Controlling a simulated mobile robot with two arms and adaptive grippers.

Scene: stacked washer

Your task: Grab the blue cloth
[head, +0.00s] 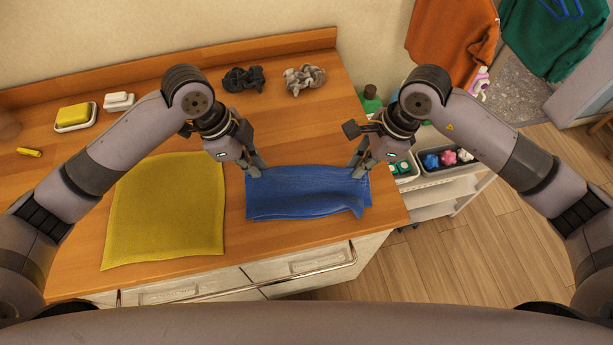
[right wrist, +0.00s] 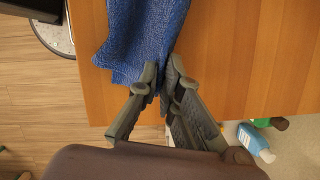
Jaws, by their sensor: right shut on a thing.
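The blue cloth (head: 305,195) lies at the right part of the wooden counter, folded and wrinkled, with its far edge between my two grippers. My right gripper (head: 360,168) is at the cloth's far right corner. In the right wrist view the right fingertips (right wrist: 162,88) are closed on the edge of the blue cloth (right wrist: 145,40). My left gripper (head: 252,168) is at the cloth's far left corner, its fingers close to or touching it. Whether they pinch the fabric is not clear.
A yellow cloth (head: 165,210) lies flat to the left on the wooden counter (head: 75,235). Dark and grey crumpled cloths (head: 304,79) lie at the back. A shelf cart (head: 440,190) with bins stands right of the counter's edge. Hanging clothes (head: 452,40) are beyond.

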